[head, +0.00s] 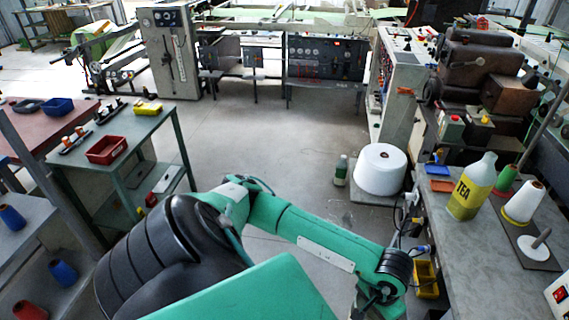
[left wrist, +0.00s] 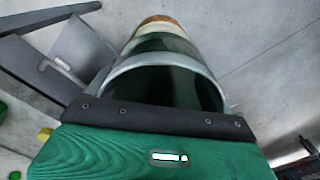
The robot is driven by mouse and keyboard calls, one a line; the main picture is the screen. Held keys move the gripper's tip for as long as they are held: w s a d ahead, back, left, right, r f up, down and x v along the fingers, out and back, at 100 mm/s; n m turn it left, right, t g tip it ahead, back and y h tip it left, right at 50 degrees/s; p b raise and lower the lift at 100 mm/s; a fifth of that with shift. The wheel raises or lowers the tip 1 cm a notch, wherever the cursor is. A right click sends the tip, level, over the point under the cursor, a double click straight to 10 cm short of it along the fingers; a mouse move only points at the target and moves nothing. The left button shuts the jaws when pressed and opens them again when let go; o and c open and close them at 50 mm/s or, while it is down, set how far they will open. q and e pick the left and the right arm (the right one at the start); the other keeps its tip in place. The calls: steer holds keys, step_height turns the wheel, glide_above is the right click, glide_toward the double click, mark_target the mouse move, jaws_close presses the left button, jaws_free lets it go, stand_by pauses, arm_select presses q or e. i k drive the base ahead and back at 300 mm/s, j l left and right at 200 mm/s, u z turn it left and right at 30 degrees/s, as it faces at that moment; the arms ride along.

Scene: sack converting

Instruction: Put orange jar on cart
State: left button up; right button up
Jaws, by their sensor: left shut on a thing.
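My left gripper (head: 376,302) is at the end of my green arm, low in the head view and partly cut off by the bottom edge. In the left wrist view a rounded, jar-like thing (left wrist: 165,85) with a pale band, a dark green middle and an orange-brown far end lies straight ahead. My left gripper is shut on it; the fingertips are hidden. I cannot tell for sure that it is the orange jar. No cart is clearly recognisable. My right gripper is not in view.
A grey worktable (head: 450,275) at right holds a yellow-labelled TEA bottle (head: 472,188) and a white cone (head: 524,202). A green-framed table (head: 125,125) with a red tray (head: 106,150) stands left. Mid-floor is clear.

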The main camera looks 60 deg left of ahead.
mark_target(130, 132)
steer(key=j+u, duration=0.9)
steer(key=i+j, duration=0.1)
steer(key=j, duration=0.25)
steer(key=i+j+u, duration=0.1)
steer(key=j, duration=0.3)
steer(key=i+j, duration=0.1)
steer(key=j, duration=0.25)
steer(key=i+j+u, duration=0.1)
steer(key=j, duration=0.25)
steer(key=i+j+u, duration=0.1)
steer(key=j, duration=0.3)
steer(key=i+j, duration=0.2)
steer(key=j+u, duration=0.05)
steer(key=j, duration=0.1)
